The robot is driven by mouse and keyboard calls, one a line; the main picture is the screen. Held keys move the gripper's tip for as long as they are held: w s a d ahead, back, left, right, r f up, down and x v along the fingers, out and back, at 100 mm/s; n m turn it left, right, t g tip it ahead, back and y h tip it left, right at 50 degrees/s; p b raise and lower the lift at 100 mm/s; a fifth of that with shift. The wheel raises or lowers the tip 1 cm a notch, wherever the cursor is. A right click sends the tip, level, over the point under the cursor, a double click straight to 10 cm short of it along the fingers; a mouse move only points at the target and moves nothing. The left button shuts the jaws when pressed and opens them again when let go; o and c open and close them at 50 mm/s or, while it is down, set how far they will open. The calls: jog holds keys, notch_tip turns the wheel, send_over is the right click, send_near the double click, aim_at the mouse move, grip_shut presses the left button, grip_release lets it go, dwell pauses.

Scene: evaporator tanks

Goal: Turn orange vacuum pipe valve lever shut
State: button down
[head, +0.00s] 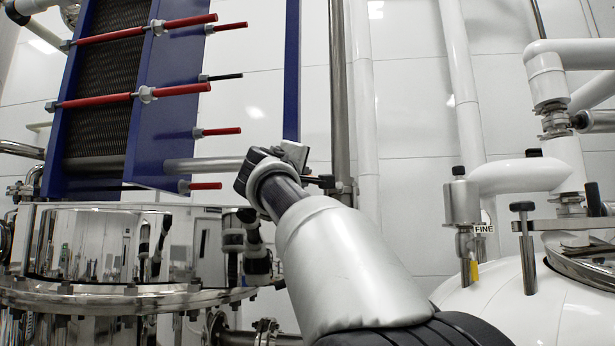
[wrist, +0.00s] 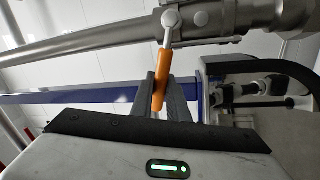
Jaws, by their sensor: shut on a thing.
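The orange valve lever (wrist: 160,80) shows in the wrist view, hanging from a grey metal pipe valve (wrist: 172,22) above it. My gripper (wrist: 162,95) has its two dark fingers on either side of the lever's lower part and is shut on it. The lever stands nearly upright in this picture, tilted slightly. In the head view my arm and wrist hide the lever and the fingers; my gripper's end is close to the vertical steel pipe (head: 340,100).
A blue plate heat exchanger (head: 170,95) with red-sleeved rods stands at upper left. A polished steel tank (head: 100,250) is below it. A white tank (head: 520,300) with valves and a "FINE" tag is at right. White pipes (head: 465,80) run up the wall.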

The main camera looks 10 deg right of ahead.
jog(key=shift+w+a+f+n+y+b, duration=0.1)
jog(key=shift+f+n+y+b, duration=0.2)
jog(key=shift+f+n, duration=0.6)
jog(key=shift+a+f+n+y+b, duration=0.15)
jog(key=shift+f+n+b, duration=0.3)
jog(key=shift+n, duration=0.75)
jog(key=shift+f, duration=0.15)
jog(key=c, duration=1.7)
grip_release()
jog(key=shift+t, duration=0.3)
jog(key=b+v, duration=0.2)
jog(key=v, duration=0.3)
jog(key=b+v, duration=0.2)
jog(key=v, duration=0.4)
jog(key=b+v, duration=0.1)
jog(key=v, duration=0.5)
jog(key=shift+s+r+b, duration=0.2)
jog(key=shift+s+b, duration=0.1)
jog(key=shift+b, duration=0.1)
